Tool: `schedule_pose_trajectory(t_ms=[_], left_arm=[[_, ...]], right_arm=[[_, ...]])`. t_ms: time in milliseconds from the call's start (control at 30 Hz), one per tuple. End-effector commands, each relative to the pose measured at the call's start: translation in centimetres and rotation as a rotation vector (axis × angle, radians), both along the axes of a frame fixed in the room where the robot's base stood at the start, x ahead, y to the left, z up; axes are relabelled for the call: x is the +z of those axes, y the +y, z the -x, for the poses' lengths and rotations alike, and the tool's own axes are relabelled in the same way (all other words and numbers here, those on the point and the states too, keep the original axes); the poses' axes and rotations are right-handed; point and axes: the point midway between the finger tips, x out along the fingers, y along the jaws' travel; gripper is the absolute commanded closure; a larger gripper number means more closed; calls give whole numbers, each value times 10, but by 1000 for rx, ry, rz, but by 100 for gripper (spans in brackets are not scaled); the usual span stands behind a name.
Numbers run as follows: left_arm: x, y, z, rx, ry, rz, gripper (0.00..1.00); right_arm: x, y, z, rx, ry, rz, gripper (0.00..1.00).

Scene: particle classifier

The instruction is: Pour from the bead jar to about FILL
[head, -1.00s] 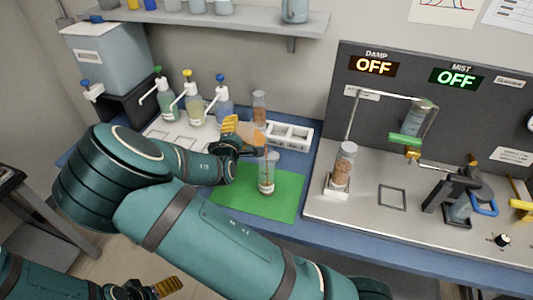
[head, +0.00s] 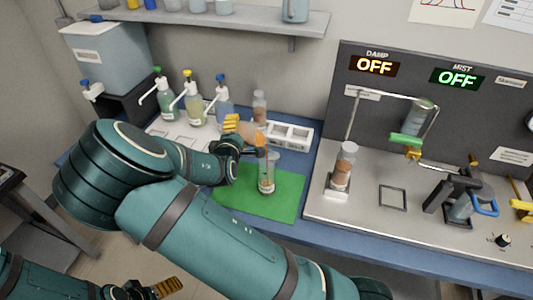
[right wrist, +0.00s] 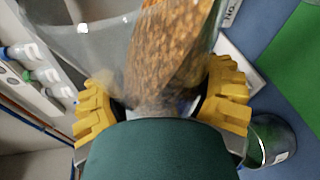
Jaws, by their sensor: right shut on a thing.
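My right gripper (head: 232,138) is shut on the bead jar (head: 246,131), a clear jar of orange-brown beads. It holds the jar tilted, mouth toward the right, above a clear glass vessel (head: 267,172). The vessel stands upright on the green mat (head: 233,203), with some beads low inside; any fill mark is too small to read. In the right wrist view the jar (right wrist: 170,50) lies between the yellow fingers with beads along its side, and the vessel (right wrist: 272,140) shows at lower right. My left gripper (head: 165,288) is low at bottom left, apart from these things; its jaws are unclear.
Pump bottles (head: 193,103) stand at the left. Right of the mat, a metal-topped station carries a jar of beads (head: 343,168) and a clamp stand. The mat's front is clear.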

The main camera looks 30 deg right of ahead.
Motion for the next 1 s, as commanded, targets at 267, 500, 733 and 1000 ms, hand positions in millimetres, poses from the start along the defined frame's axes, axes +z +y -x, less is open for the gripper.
schedule_pose_trajectory(t_ms=[267, 500, 733, 1000], left_arm=[[-1, 0, 0, 0, 1, 0, 7], [-1, 0, 0, 0, 1, 0, 7], [-2, 0, 1, -2, 2, 0, 7], [-2, 0, 1, -2, 2, 0, 7]], right_arm=[[2, -1, 0, 0, -15, -9, 73], [4, -1, 1, -1, -27, -16, 73], [4, -1, 2, -1, -37, -22, 73], [6, -2, 2, -1, -49, -30, 73]])
